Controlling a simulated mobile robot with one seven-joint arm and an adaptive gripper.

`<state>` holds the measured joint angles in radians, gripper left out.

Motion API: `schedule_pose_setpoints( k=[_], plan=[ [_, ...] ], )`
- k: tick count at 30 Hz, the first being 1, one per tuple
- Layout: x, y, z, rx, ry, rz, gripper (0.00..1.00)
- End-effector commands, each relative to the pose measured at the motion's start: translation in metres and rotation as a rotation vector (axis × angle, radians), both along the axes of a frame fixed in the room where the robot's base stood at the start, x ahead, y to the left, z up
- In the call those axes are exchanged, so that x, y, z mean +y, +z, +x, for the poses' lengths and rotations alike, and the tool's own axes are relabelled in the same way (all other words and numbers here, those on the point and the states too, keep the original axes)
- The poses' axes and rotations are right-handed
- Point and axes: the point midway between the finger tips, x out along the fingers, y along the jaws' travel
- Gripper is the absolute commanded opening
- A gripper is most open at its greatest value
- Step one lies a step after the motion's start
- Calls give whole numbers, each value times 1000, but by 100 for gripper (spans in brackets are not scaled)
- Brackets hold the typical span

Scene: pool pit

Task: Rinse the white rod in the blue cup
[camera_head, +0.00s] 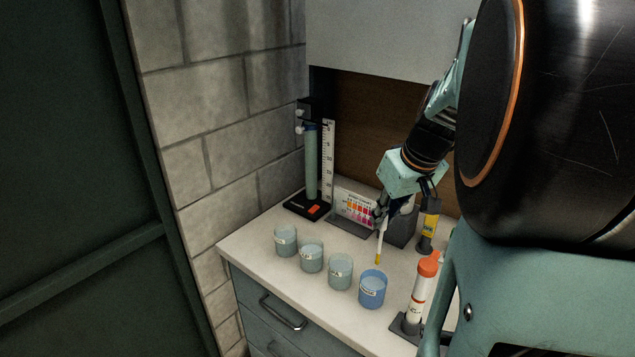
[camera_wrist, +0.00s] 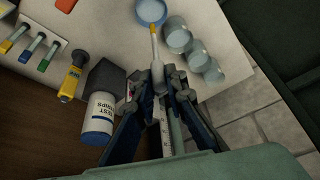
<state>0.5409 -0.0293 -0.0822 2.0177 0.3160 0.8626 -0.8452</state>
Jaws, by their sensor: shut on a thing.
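The white rod (camera_head: 381,242) has a yellow tip and hangs down from my gripper (camera_head: 383,216). My gripper is shut on its upper part. The blue cup (camera_head: 372,291) stands on the counter at the right end of a row of cups. In the head view the rod's tip is a little above the cup's rim and appears apart from it. In the wrist view the rod (camera_wrist: 154,42) points from my gripper (camera_wrist: 159,84) toward the blue cup (camera_wrist: 151,12), its tip overlapping the near edge. Height over the cup is hard to judge there.
Several greyish cups, one here (camera_head: 340,271), stand left of the blue cup. An orange-capped tube (camera_head: 420,287) stands close on its right. Behind are a yellow tool (camera_head: 429,222), a colour chart (camera_head: 356,209) and a tall cylinder (camera_head: 312,165). A test strips bottle (camera_wrist: 98,117) is near my gripper.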

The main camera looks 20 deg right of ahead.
Motion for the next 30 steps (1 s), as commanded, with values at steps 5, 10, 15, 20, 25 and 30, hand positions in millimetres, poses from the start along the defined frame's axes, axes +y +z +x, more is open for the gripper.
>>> schedule_pose_setpoints(
  k=[5, 10, 15, 20, 25, 30],
  plan=[
    [0, -3, -2, 0, -5, 1, 0],
    [0, -11, -2, 0, -4, 1, 0],
    [0, -24, -2, -1, -3, 0, 0],
    [0, -38, -2, 0, -4, 2, 0],
    [0, -55, -2, -1, -3, 0, 0],
    [0, -71, -2, -1, -3, 0, 0]
  ],
)
